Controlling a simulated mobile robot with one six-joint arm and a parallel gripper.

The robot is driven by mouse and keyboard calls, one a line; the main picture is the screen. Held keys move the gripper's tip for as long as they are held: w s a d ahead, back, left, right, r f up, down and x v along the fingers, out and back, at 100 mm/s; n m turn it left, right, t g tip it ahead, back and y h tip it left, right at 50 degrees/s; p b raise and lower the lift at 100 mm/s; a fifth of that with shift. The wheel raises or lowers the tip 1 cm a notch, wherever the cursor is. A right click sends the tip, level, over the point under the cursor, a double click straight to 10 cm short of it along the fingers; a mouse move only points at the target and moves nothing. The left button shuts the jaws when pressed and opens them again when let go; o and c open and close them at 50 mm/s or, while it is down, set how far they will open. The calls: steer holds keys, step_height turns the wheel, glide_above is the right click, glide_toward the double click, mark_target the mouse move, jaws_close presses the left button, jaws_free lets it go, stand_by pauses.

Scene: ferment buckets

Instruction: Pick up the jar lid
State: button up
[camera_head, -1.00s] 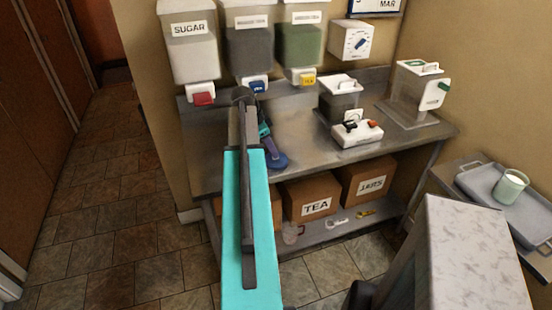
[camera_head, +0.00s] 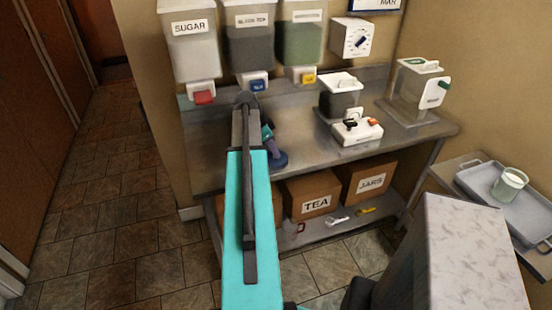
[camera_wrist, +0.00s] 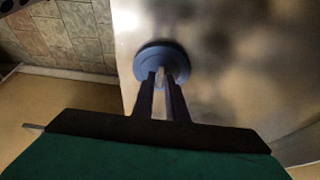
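A round blue-grey disc, which looks like the jar lid (camera_head: 278,161), is low at the front part of the steel counter in the head view. In the wrist view the lid (camera_wrist: 176,52) is seen from above, with a raised middle. My gripper (camera_wrist: 161,72) points at the lid, and its two dark fingers overlap the lid's middle with a narrow gap between them. In the head view my gripper (camera_head: 273,152) hangs down over the lid. Whether the fingers clasp the lid's middle, and whether the lid rests on the counter, I cannot tell.
Wall dispensers, including one labelled SUGAR (camera_head: 191,42), hang behind the counter (camera_head: 205,160). A clear-sided container (camera_head: 341,97) and a white box (camera_head: 356,131) stand to the right. Boxes labelled TEA (camera_head: 312,196) and JARS (camera_head: 368,178) sit on the lower shelf. A tray (camera_head: 478,180) holds a cup.

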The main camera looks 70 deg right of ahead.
jaws_close()
steer(key=shift+r, duration=0.15)
steer(key=shift+d+r+b, duration=0.1)
steer(key=shift+r+b, duration=0.8)
steer(key=shift+r, duration=0.75)
steer(key=s+a+r+b, duration=0.1)
steer(key=s+a+b, duration=0.3)
steer(key=s+a, duration=0.7)
steer(key=shift+s+r, duration=0.25)
steer(key=shift+s, duration=0.15)
